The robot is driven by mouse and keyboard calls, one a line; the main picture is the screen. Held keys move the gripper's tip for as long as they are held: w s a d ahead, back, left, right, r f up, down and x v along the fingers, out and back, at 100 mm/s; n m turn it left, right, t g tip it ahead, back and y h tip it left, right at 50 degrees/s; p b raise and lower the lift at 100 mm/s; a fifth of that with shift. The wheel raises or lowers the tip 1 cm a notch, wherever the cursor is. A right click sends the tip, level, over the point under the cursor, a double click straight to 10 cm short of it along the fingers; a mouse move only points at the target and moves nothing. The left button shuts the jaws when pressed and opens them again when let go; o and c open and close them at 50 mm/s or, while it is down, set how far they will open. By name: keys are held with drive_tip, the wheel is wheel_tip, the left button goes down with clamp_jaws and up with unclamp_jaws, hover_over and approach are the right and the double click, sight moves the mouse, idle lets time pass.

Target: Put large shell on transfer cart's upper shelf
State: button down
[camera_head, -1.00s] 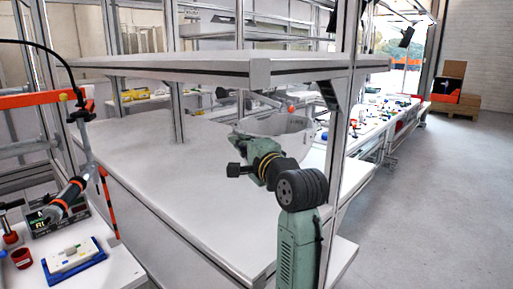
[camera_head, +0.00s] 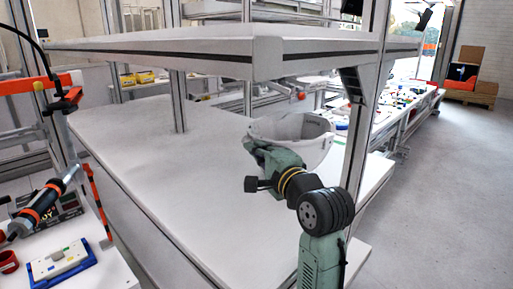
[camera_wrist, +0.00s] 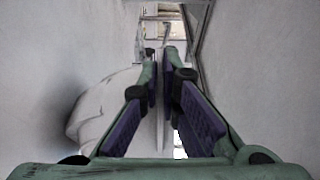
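The large shell (camera_head: 318,157) is a pale grey, open, bowl-like piece. In the head view it is between the cart's top board and the white deck below, near the right post. My gripper (camera_head: 257,147) is at its near left rim. In the wrist view the two fingers (camera_wrist: 161,78) with purple pads are almost together, with a thin pale wall between them; the shell's curved side (camera_wrist: 98,108) bulges to the left. The fingertip contact is partly hidden. The transfer cart's upper shelf appears to be the flat white board (camera_head: 200,42) above the shell; I cannot be sure.
A metal post (camera_head: 362,130) rises close to the right of the shell. A side table at left holds a blue-edged tray (camera_head: 62,262) and a tool (camera_head: 45,205). Grey floor (camera_head: 440,200) is free at right.

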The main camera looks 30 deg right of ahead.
drive_tip(key=shift+s, duration=0.25)
drive_tip(key=c, duration=2.2)
unclamp_jaws()
drive_tip(key=o, duration=0.4)
drive_tip(key=s+b, duration=0.3)
drive_tip(key=s, duration=0.9)
drive_tip(key=shift+b, duration=0.35)
